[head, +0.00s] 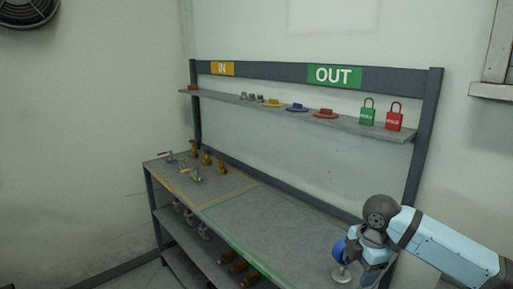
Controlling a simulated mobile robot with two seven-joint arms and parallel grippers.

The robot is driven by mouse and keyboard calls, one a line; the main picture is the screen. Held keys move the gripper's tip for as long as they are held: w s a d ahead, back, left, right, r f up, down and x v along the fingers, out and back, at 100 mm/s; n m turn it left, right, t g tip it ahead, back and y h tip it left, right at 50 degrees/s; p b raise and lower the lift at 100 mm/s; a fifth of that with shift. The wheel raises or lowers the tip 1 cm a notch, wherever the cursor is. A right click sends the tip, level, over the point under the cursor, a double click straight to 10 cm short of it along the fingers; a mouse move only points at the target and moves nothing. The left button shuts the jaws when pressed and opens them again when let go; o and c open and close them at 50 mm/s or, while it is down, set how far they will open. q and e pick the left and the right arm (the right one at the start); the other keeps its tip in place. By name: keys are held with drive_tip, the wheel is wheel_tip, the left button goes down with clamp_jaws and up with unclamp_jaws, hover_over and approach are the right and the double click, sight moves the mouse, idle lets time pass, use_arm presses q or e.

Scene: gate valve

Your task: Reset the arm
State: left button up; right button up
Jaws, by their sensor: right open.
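My right arm comes in from the lower right, light blue with dark joints. Its right gripper (368,265) is low over the right end of the workbench's top, partly hidden by its own wrist. It is open. A blue and metallic shape (340,249) shows right beside it; I cannot tell whether it is touching the gripper. My left gripper is not in view.
The upper shelf (225,99) holds handwheels (297,107), a green padlock (367,113) and a red padlock (394,117). More parts (240,267) lie below.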

drive_tip(key=s+a+f+m+t+y, duration=0.2)
drive_tip(key=s+a+f+m, duration=0.15)
drive_tip(key=f, duration=0.25)
drive_tip(key=s+a+f+m+t+y+p, duration=0.1)
drive_tip(key=s+a+f+m, duration=0.1)
drive_tip(key=a+f, duration=0.35)
drive_tip(key=s+a+f+m+t+y, duration=0.2)
drive_tip(key=s+a+f+m, duration=0.1)
drive_tip(key=f, duration=0.3)
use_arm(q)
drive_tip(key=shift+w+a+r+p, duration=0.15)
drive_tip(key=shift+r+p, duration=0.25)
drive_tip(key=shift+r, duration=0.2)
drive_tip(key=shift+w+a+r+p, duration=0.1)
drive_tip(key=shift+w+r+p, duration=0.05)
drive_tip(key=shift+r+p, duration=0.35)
use_arm(e)
drive_tip(key=s+d+f+m+t+h, duration=0.1)
drive_tip(key=s+d+f+m, duration=0.1)
drive_tip(key=s, duration=0.4)
drive_tip(key=s+d+f+m+t+h, duration=0.1)
drive_tip(key=s+d+f+m+t, duration=0.1)
drive_tip(key=s, duration=0.4)
drive_tip(key=s+d+f+m+t+h, duration=0.1)
drive_tip(key=s+d+f+m+t, duration=0.1)
drive_tip(key=s+m, duration=0.3)
drive_tip(key=shift+s+d+f, duration=0.5)
drive_tip(key=shift+d+f, duration=0.1)
drive_tip(key=shift+f, duration=0.05)
